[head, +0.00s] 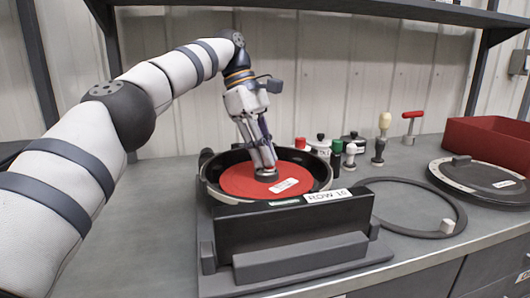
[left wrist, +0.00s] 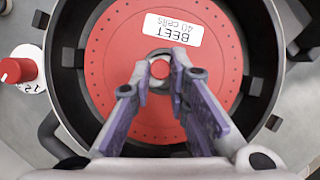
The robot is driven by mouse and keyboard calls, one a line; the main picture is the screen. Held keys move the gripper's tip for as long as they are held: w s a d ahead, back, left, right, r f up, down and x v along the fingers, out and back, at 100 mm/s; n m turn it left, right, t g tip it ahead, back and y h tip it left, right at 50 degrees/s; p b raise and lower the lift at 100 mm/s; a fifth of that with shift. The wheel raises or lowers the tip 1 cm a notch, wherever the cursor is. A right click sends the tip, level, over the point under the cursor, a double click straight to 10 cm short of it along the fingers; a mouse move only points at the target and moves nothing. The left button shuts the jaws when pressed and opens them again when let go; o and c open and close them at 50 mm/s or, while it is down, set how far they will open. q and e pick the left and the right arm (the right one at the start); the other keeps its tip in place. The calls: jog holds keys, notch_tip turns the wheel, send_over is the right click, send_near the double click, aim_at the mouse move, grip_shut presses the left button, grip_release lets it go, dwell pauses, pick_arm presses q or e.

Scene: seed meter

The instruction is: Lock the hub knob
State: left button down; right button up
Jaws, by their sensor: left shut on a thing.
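The red seed disc (head: 240,181) lies flat in the round black meter housing (head: 325,183). In the left wrist view the disc (left wrist: 105,75) has a label reading "BEET 40 cells" and rows of small holes. My right gripper is out of view.
A dark ring (head: 375,216) with a grey block lies right of the meter stand. A dark round lid (head: 495,185) and a red bin (head: 490,140) are farther right. Several small bottles and handled tools stand behind. The bench at the left is clear.

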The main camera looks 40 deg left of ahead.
pick_arm(q)
jog(key=c, duration=1.5)
grip_release()
